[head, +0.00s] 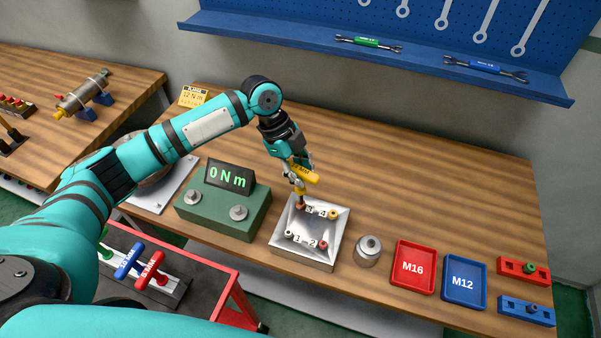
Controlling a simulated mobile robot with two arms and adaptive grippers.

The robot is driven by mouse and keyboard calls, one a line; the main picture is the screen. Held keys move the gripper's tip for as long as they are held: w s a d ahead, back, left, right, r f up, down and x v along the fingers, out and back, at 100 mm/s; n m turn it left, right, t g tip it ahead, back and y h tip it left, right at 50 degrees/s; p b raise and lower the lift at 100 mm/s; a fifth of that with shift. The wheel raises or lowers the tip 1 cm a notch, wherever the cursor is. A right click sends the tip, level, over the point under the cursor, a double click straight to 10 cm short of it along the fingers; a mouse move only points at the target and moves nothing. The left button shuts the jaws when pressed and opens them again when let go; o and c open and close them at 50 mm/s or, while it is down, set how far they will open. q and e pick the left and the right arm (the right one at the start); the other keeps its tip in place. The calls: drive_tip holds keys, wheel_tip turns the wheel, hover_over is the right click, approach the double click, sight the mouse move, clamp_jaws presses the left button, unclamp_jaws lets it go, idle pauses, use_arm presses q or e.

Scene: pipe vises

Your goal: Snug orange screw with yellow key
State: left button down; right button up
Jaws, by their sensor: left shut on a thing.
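My left gripper (299,166) is shut on the yellow key (314,178), above the back left corner of the metal block (301,254). My right gripper is out of view.
A green torque display (229,182) reading 0 Nm stands left of the block. A round metal weight (368,250), a red M16 tray (414,290) and a blue M12 tray (463,303) are to its right. Red-handled (150,271) and blue-handled (129,260) keys sit in a front rack.

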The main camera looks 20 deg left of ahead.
use_arm(q)
drive_tip(key=m, duration=0.1)
drive_tip(key=m+g, duration=0.1)
drive_tip(key=shift+a+f+m+b, duration=0.1)
drive_tip(key=shift+f+m+b, duration=0.2)
drive_tip(key=shift+f+m, duration=0.1)
drive_tip(key=shift+s+r+m+g+y, duration=0.1)
drive_tip(key=shift+m+g+y, duration=0.2)
drive_tip(key=shift+m, duration=0.2)
drive_tip(key=m+g+y+b, duration=0.1)
drive_tip(key=m+b, duration=0.1)
drive_tip(key=m, duration=0.2)
drive_tip(key=shift+m, duration=0.7)
drive_tip(key=shift+a+m+g+y, duration=0.1)
drive_tip(key=shift+m+g+y, duration=0.2)
